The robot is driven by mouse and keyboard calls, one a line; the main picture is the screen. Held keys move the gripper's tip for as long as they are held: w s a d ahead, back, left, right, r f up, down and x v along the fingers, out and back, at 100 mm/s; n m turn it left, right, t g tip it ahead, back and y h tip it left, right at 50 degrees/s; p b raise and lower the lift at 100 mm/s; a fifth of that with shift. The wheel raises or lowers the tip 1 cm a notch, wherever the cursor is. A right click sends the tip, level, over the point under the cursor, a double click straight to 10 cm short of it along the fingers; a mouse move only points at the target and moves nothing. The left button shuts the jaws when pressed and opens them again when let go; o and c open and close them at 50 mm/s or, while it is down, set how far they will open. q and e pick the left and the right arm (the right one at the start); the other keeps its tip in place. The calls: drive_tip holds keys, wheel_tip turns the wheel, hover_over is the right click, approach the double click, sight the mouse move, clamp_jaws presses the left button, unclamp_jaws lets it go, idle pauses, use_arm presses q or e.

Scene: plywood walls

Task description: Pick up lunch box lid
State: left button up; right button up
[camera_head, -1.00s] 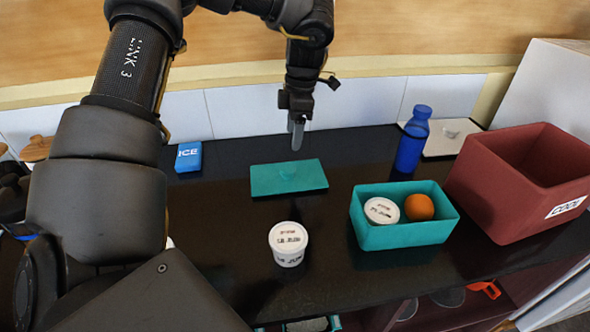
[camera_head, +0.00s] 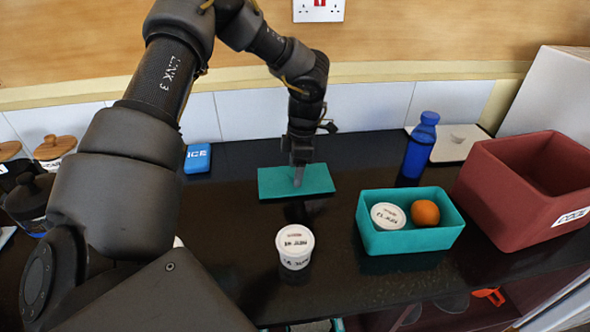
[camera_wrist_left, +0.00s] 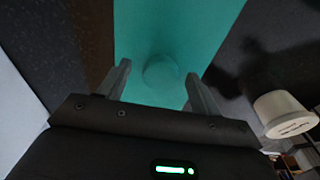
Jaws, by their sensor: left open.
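The teal lunch box lid (camera_head: 275,183) lies flat on the black counter, left of the teal lunch box (camera_head: 412,239). The box is open and holds a white lidded tub (camera_head: 388,216) and an orange (camera_head: 425,213). My left gripper (camera_head: 298,178) points down over the middle of the lid. In the left wrist view the open fingers (camera_wrist_left: 156,92) stand on either side of the lid's round raised knob (camera_wrist_left: 160,72). I cannot tell whether the fingers touch the lid. My right gripper is not in view.
A white tub (camera_head: 295,246) stands in front of the lid. A blue ice pack (camera_head: 197,158) lies behind left, a blue bottle (camera_head: 420,146) stands behind right. A dark red bin (camera_head: 500,190) is at the right. The wall is close behind.

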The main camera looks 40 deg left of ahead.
use_arm(q)
drive_tip(key=c, duration=1)
drive_tip(key=shift+c, duration=0.2)
